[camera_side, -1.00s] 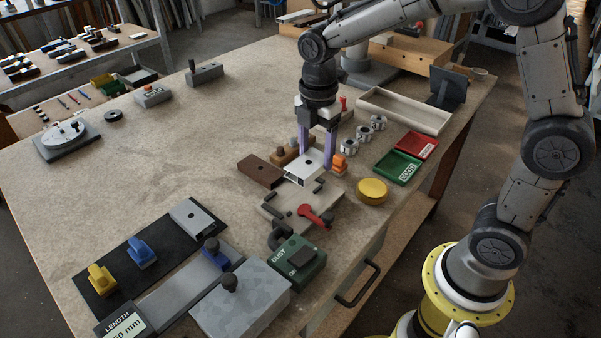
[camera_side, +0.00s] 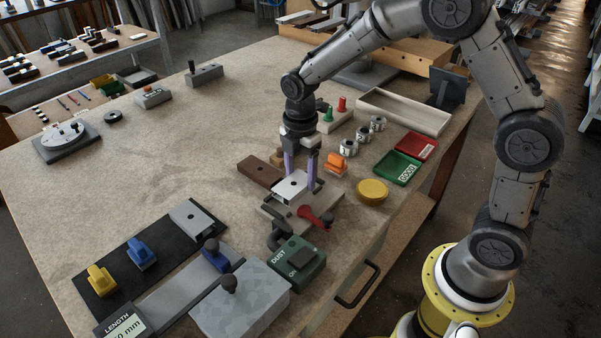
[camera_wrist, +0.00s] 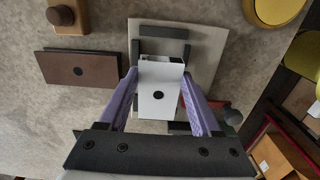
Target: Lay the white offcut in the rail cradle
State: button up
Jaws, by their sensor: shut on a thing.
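The white offcut (camera_side: 290,187) is a short hollow profile with a dark round hole in its top. My gripper (camera_side: 300,176) is shut on it, one purple finger on each side. The wrist view also shows the offcut (camera_wrist: 162,103) between the fingertips of my gripper (camera_wrist: 160,78). The offcut is over the rail cradle, a pale plate (camera_wrist: 206,50) with dark bars and a red lever (camera_side: 315,217). The offcut and fingers hide part of the cradle. I cannot tell whether the offcut touches it.
A brown offcut (camera_side: 260,170) lies left of the cradle. A green DUST box (camera_side: 298,262) and its dark hose stand in front. An orange block (camera_side: 336,164), a yellow disc (camera_side: 372,191) and a green tray (camera_side: 398,168) are to the right. The table's left middle is clear.

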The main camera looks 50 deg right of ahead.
aim_at(300, 178)
jog(key=shift+f, duration=0.55)
jog(key=o, duration=1.4)
jog(key=shift+c, duration=0.2)
notch_tip(300, 178, up, 12)
jog(key=s+d+r+m+t, duration=0.1)
jog(key=s+r+m+t, duration=0.1)
jog(key=s+r+m, duration=0.4)
jog(key=s+d+f+m+t, duration=0.1)
jog(key=s+m+t, duration=0.2)
jog(key=s+m, duration=0.9)
jog(key=shift+s+d+f+t, duration=0.2)
jog(key=shift+s+d+t, duration=0.15)
jog(key=shift+s, duration=2.45)
